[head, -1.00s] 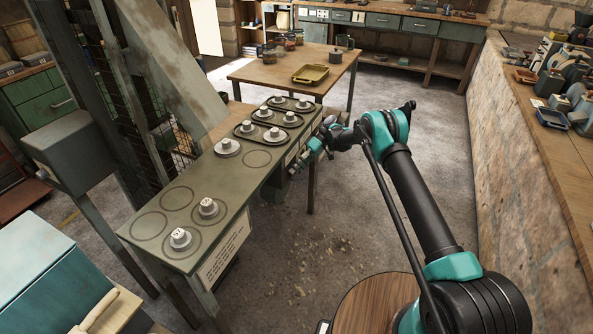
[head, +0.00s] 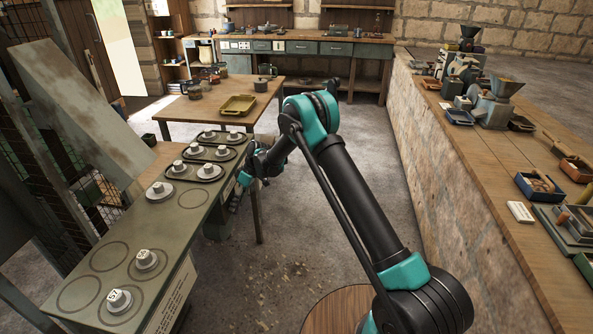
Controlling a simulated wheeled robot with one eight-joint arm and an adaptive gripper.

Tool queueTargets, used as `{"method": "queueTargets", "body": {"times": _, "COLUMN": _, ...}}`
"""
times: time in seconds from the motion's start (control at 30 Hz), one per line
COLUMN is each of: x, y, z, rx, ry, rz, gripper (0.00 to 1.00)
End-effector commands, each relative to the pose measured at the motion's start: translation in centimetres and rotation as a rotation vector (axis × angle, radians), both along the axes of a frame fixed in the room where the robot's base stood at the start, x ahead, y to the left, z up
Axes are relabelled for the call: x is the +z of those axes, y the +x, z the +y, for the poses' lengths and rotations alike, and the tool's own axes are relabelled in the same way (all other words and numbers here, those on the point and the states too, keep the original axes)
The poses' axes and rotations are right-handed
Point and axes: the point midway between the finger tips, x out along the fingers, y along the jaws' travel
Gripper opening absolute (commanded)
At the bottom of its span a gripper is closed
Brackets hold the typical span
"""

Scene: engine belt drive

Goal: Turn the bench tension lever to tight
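The green belt-drive bench (head: 165,222) runs along the left in the head view. Numbered white-grey pulleys stand on it, with dark belts looped around pairs at its far end. One pulley (head: 159,190) stands without a belt near the middle, and two more stand at the near end. My gripper (head: 240,186) is at the bench's right side, by the far half, close to the side panel. It is small and dark here, so I cannot tell whether it is open or shut, or touching anything. I cannot make out the tension lever; my gripper and wrist cover that part of the side.
A wooden table (head: 182,111) with a yellow tray (head: 238,105) and a pot (head: 261,85) stands beyond the bench. A long wooden counter (head: 480,170) with grinders and trays lines the right wall. The floor (head: 290,235) between is clear except for scattered chips.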

Motion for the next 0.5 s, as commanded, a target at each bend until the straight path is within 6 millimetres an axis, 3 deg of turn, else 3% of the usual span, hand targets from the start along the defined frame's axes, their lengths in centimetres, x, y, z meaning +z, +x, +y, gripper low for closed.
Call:
{"method": "queueTargets", "body": {"times": 0.3, "x": 0.2, "y": -0.7, "z": 0.1, "rx": 0.003, "ry": -0.027, "rz": -0.362, "gripper": 0.38}}
{"method": "queueTargets", "body": {"times": 0.5, "x": 3.9, "y": -0.6, "z": -1.5, "rx": 0.0, "ry": -0.026, "rz": -0.346, "gripper": 0.38}}
